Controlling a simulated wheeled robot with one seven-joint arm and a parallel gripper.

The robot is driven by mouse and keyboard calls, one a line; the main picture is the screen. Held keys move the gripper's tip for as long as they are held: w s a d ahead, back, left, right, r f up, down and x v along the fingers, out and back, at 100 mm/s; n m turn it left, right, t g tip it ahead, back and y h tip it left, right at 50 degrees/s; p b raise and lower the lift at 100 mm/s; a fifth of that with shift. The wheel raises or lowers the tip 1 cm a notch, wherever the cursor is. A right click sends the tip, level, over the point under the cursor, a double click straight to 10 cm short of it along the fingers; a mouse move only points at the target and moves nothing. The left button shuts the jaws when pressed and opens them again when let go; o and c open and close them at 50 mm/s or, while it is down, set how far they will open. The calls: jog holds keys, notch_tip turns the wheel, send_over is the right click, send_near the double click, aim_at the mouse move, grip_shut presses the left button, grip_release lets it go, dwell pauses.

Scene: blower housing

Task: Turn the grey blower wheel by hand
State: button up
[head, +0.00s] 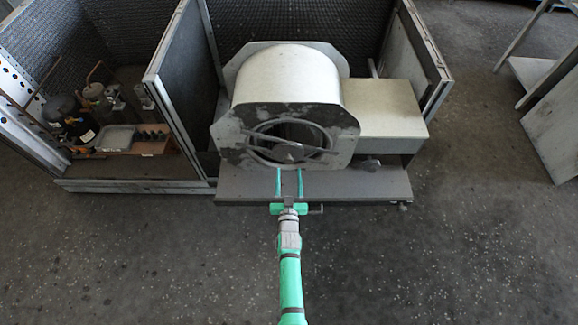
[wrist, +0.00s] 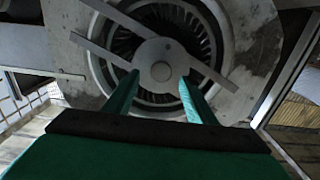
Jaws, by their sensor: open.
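The grey blower wheel (wrist: 196,38) shows in the wrist view as a ring of dark vanes inside the round opening of the housing. In the head view it is a dark ring (head: 310,133) behind the crossbar. The pale blower housing (head: 290,75) stands on a grey shelf. My gripper (head: 289,172) is open, its two green fingers pointing at the opening from the front. In the wrist view the fingers (wrist: 156,90) appear on either side of the hub; contact cannot be told.
A beige box (head: 380,110) adjoins the housing on the right. The grey shelf (head: 245,185) lies under my gripper. Cabinet panels stand left (head: 180,85) and right. A compartment at left holds a compressor (head: 68,115) and pipes. The floor in front is clear.

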aim_at(289, 162)
jog(key=w, duration=0.3)
jog(key=shift+w+a, duration=0.1)
jog(key=shift+a, duration=0.1)
jog(key=shift+w+a, duration=0.15)
jog(key=shift+w, duration=0.3)
jog(key=shift+d, duration=0.2)
jog(key=shift+c, duration=0.6)
jog(key=shift+d, duration=0.1)
grip_shut()
jog(key=shift+w, duration=0.1)
